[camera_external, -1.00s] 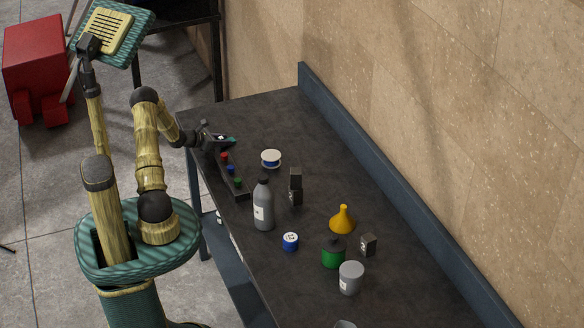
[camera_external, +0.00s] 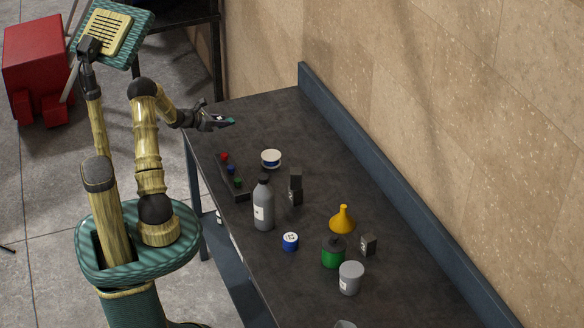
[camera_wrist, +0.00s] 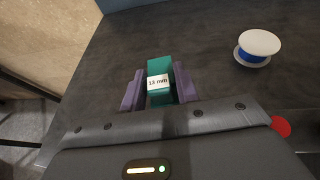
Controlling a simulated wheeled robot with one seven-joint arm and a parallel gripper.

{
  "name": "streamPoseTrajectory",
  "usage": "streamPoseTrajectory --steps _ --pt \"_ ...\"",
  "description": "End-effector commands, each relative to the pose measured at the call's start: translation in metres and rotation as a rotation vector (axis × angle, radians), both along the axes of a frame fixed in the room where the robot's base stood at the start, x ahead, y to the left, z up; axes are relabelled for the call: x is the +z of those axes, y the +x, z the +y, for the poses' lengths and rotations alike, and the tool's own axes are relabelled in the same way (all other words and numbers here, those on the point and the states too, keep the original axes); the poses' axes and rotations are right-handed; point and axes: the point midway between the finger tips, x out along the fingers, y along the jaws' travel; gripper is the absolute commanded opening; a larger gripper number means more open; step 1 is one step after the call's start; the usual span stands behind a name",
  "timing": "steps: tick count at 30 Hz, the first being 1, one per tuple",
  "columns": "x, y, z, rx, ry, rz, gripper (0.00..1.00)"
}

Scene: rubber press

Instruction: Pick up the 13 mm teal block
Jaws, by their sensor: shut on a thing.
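The teal block (camera_wrist: 159,68) carries a white label reading "13 mm" and sits between the two purple fingers of my gripper (camera_wrist: 159,90) in the wrist view. My gripper is shut on it. In the external view my gripper (camera_external: 228,121) is above the far left part of the dark table, with the small teal block (camera_external: 231,120) at its tip. The block appears held clear of the tabletop. The fingers hide the block's sides.
A dark rack (camera_external: 240,194) with red, blue and green pieces lies near the table's left edge. The far table (camera_external: 275,105) is clear.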

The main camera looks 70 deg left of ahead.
Motion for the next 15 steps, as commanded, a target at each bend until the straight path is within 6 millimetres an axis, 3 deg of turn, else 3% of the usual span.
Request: streamPoseTrajectory --steps 4,15 --pt "0.0085 0.0001 -0.0001 0.000 0.000 0.000 0.04" --pt "0.0085 0.0001 -0.0001 0.000 0.000 0.000 0.04"
